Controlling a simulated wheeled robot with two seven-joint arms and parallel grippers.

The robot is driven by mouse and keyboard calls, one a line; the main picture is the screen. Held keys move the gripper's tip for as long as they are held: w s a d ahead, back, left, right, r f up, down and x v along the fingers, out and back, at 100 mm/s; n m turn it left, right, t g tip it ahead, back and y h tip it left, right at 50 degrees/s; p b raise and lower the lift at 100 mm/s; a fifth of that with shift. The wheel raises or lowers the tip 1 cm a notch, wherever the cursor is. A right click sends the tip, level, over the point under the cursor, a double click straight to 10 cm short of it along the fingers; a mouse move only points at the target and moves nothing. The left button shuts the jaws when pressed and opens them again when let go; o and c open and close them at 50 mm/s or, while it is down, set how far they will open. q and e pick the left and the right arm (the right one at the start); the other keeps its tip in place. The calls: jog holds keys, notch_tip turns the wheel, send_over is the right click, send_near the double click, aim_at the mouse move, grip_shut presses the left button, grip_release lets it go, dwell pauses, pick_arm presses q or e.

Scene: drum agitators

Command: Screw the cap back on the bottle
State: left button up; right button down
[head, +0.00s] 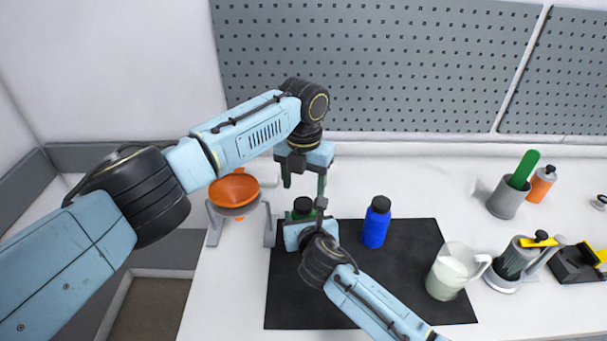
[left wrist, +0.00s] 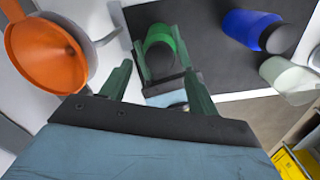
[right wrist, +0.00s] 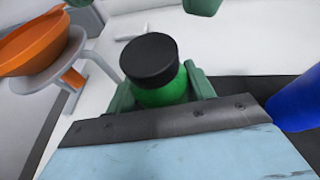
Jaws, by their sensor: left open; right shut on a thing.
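A green bottle (right wrist: 162,92) stands upright with a black cap (right wrist: 150,60) on its top. How tightly the cap sits cannot be told. My right gripper (right wrist: 160,88) is shut on the bottle's body, one finger on each side. In the head view the cap (head: 303,205) shows just above my right gripper, which hides most of the bottle. My left gripper (head: 304,188) is open and empty, pointing down above the capped bottle. In the left wrist view the cap (left wrist: 160,58) lies between and beyond the left fingers, apart from them.
A blue bottle (head: 375,225) with a black cap stands on the black mat (head: 400,290), right of the green one. An orange funnel (head: 234,188) on a grey stand is close on the left. A jug (head: 447,272) stands at the mat's right edge; a grey cup (head: 506,200) is farther right.

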pick_arm(q)
jog(key=n, duration=0.7)
jog(key=shift+r, duration=0.25)
jog(key=n, duration=0.5)
jog(key=shift+r+n, duration=0.15)
jog(key=shift+n, duration=0.25)
jog(key=n, duration=0.7)
jog(key=shift+r, duration=0.25)
jog(key=n, duration=0.5)
jog(key=shift+r+n, duration=0.15)
jog(key=shift+n, duration=0.25)
jog(key=n, duration=0.5)
jog(key=shift+r, duration=0.15)
jog(key=n, duration=0.4)
jog(key=shift+r, duration=0.15)
jog(key=n, duration=0.3)
jog(key=shift+r+n, duration=0.1)
jog(key=shift+n, duration=0.3)
jog(key=n, duration=0.5)
jog(key=shift+r+n, duration=0.15)
jog(key=shift+n, duration=0.15)
jog(key=n, duration=0.5)
jog(key=shift+r+n, duration=0.2)
jog(key=shift+n, duration=0.1)
